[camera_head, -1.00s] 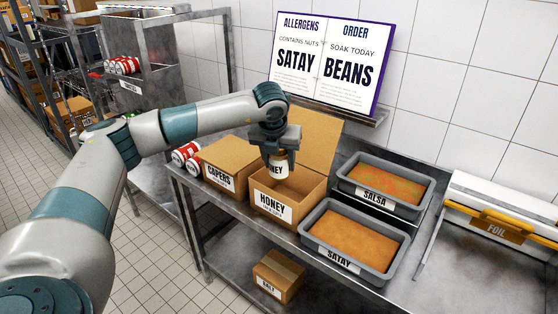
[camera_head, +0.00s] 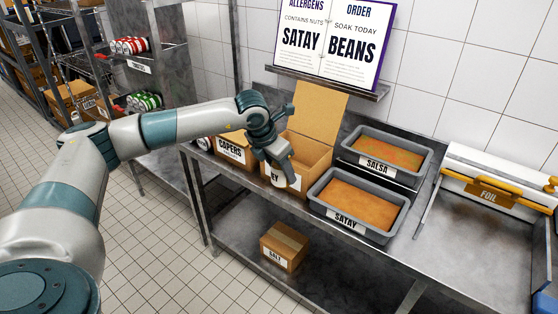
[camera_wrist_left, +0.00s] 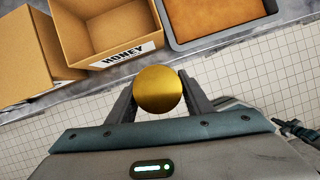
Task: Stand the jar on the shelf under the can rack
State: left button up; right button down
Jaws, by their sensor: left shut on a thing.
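My left gripper (camera_head: 277,160) is shut on the honey jar (camera_head: 278,180), which hangs upright in front of the honey box, out over the counter's front edge. In the left wrist view, the jar's round gold lid (camera_wrist_left: 160,91) sits between the two fingers, with floor tiles around it. The can rack (camera_head: 172,60) stands at the upper left, with red cans (camera_head: 130,46) above and green cans (camera_head: 143,101) below. The shelf surface under it is partly hidden by my left arm. My right gripper is not in view.
The open honey box (camera_wrist_left: 108,38) and capers box (camera_head: 236,150) stand on the counter beside the satay tray (camera_head: 372,233) and salsa tray (camera_head: 400,172). A salt box (camera_head: 285,247) sits on the lower shelf (camera_head: 335,278). A foil dispenser (camera_head: 490,190) is at right.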

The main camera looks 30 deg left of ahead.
pick_arm(q)
jog(key=s+d+f+m+g+b, duration=0.2)
jog(key=s+d+f+m, duration=0.3)
jog(key=m, duration=0.6)
jog(key=s+d+f+m+g+b, duration=0.3)
jog(key=s+d+f+m, duration=0.3)
jog(key=s+f+m, duration=0.3)
jog(key=s+d+f+m+g+y+b, duration=0.1)
jog(key=s+d+f+m+g+b, duration=0.2)
jog(key=s+f+m, duration=0.4)
jog(key=s+d+m+g, duration=0.1)
jog(key=s+d+m, duration=0.1)
jog(key=m, duration=0.3)
jog(key=shift+s+d+m, duration=0.35)
jog(key=shift+s+m, duration=0.05)
jog(key=shift+s, duration=0.1)
